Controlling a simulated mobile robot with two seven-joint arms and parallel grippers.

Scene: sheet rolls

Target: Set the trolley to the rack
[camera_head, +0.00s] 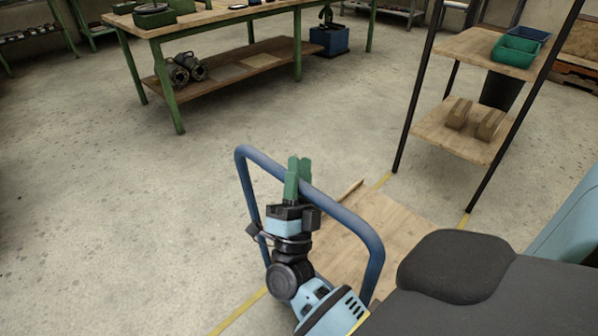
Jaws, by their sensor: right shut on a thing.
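The trolley has a blue tube handle (345,215) and a flat wooden deck (380,232), low at the centre right. My right gripper (298,170) has green fingers and is shut on the top bar of the handle. The rack (410,112) stands beyond the deck at the upper right, with dark posts and wooden shelves. The deck's far end lies near the rack's front posts; I cannot tell whether they touch. Part of the deck is hidden by my arm and body. My left gripper is not in view.
Yellow floor lines (240,312) run beside the deck toward the rack. The rack holds green and blue bins (515,50) and wooden blocks (474,118). A green-legged workbench (225,18) stands at the back. The floor at left and centre is clear.

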